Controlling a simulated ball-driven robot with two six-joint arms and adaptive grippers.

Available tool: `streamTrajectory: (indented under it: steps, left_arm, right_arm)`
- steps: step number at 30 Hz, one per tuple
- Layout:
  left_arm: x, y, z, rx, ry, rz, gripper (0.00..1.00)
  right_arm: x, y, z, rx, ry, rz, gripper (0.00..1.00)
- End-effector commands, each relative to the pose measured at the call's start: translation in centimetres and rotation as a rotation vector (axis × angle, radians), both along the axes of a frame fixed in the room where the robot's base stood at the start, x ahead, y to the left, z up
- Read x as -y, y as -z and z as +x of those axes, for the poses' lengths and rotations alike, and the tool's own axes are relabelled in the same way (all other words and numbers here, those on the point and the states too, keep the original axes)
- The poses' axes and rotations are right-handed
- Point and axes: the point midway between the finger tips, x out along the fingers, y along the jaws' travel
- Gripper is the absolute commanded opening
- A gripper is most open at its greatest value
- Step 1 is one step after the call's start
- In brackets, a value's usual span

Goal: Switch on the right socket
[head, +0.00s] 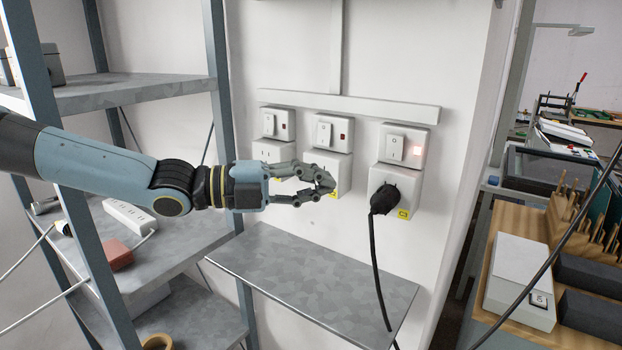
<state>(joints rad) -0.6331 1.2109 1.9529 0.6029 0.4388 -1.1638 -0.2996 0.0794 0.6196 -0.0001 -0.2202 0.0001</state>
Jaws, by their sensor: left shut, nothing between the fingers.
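The right socket (409,180) is the rightmost of three white units on the wall. A black plug (396,187) sits in it, its cable hanging down. My left gripper (328,187) is shut and empty. It is in front of the lower part of the middle socket (325,165), left of the plug and below the right switch, and hides part of the middle socket. Whether it touches that socket I cannot tell. My right gripper is out of view.
The left socket (272,151) and its switch are partly beside my gripper; its indicator and the middle one look dark. A grey shelf plate (315,280) lies below the sockets. A metal rack (85,190) stands at left, a wooden bench (480,285) at right.

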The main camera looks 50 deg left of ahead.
Motion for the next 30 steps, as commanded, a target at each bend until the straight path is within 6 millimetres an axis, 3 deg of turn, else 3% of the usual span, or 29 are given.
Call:
streamTrajectory:
  steps: [26, 30]
  left_arm:
    - [-0.6, 0.1, -0.7, 0.000, -0.010, 0.001, 0.00]
    - [0.1, 1.6, -1.2, -0.075, -0.035, -0.031, 0.00]
  right_arm:
    - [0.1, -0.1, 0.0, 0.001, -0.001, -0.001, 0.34]
    - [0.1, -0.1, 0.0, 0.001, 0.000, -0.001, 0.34]
